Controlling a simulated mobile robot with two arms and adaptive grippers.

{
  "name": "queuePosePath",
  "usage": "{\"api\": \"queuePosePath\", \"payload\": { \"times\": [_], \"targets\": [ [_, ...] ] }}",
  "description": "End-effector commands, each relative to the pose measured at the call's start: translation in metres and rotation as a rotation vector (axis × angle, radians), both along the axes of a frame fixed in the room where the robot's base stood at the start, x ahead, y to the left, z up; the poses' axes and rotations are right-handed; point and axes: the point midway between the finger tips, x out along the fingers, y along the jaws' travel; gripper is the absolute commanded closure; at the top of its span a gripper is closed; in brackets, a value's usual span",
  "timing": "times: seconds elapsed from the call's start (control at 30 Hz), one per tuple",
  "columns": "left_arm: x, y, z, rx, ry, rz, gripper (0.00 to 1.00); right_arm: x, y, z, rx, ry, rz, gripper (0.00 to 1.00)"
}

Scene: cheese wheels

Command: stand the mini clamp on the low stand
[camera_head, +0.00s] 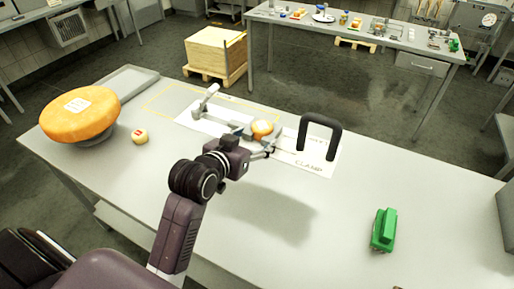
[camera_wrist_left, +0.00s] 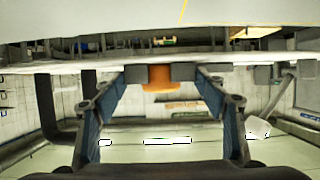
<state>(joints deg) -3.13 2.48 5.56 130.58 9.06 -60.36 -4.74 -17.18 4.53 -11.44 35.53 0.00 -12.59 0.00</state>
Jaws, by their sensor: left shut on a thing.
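My left gripper (camera_head: 262,137) is above the printed white sheet (camera_head: 316,168) in the middle of the table. It is shut on a small round orange piece (camera_head: 262,127), which also shows between the fingertips in the left wrist view (camera_wrist_left: 160,78). I cannot tell whether this piece is part of the mini clamp. A pale grey lever-like tool (camera_head: 206,100) shows left of the gripper, and a black arch (camera_head: 320,125) stands on the sheet to its right. I cannot tell for sure which thing is the low stand. My right gripper is not in view.
A large orange cheese wheel (camera_head: 80,113) rests on a dark round base at the left. A small pale cheese (camera_head: 140,136) is beside it, and a grey tray (camera_head: 125,80) behind. A green object (camera_head: 384,230) lies at the front right. The table between is clear.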

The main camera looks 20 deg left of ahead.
Motion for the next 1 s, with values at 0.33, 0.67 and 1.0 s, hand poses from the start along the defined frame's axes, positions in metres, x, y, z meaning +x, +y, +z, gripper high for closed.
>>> {"api": "queuePosePath", "payload": {
  "times": [0.33, 0.67, 1.0],
  "targets": [
    [-0.002, -0.001, 0.01, 0.004, -0.009, -0.024, 0.9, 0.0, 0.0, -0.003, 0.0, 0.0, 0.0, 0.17],
    [-0.029, -0.011, -0.023, 0.006, -0.008, -0.245, 0.9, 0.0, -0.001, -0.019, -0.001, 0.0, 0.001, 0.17],
    [-0.075, -0.03, -0.039, 0.009, -0.008, -0.546, 0.9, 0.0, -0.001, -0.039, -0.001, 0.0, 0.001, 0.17]
  ]
}}
